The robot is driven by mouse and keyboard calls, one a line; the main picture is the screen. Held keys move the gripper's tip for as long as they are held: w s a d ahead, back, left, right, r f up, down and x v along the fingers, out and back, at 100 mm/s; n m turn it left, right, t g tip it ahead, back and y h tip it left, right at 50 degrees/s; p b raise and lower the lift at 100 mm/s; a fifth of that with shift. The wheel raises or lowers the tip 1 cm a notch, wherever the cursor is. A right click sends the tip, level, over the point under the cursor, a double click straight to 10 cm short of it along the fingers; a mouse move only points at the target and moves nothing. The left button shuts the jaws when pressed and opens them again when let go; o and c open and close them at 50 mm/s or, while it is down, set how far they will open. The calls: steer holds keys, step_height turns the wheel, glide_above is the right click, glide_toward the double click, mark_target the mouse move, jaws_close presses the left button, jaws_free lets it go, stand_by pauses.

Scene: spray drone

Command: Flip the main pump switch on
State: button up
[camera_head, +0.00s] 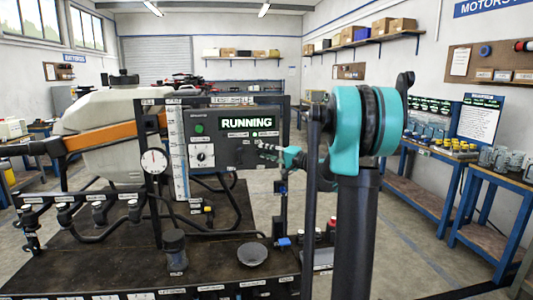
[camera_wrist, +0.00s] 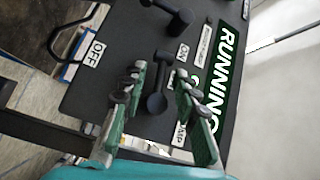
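A dark control panel (camera_head: 229,162) carries a lit display (camera_head: 246,122) reading RUNNING. The display also shows at the right of the wrist view (camera_wrist: 222,80). In the wrist view my gripper (camera_wrist: 158,98) is open, one finger on each side of a black lever (camera_wrist: 158,102); contact cannot be told. A second black lever (camera_wrist: 180,20) stands beyond it. An ON label (camera_wrist: 182,52) is on the display side and an OFF label (camera_wrist: 95,53) on the opposite side. A label (camera_wrist: 180,134) ending in "MP" is partly hidden.
A white dial (camera_head: 202,155) and a round gauge (camera_head: 154,161) are left of my gripper. A white tank (camera_head: 108,130) stands behind the frame. A dark jar (camera_head: 174,250) and a shallow dish (camera_head: 252,254) sit on the bench in front.

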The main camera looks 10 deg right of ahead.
steer(key=shift+c, duration=0.5)
jaws_close()
steer(key=shift+r+m+t+y, duration=0.25)
steer(key=shift+m+t+y, duration=0.25)
steer(key=shift+m, duration=0.4)
steer(key=shift+o, duration=0.5)
jaws_free()
steer(key=shift+d, duration=0.15)
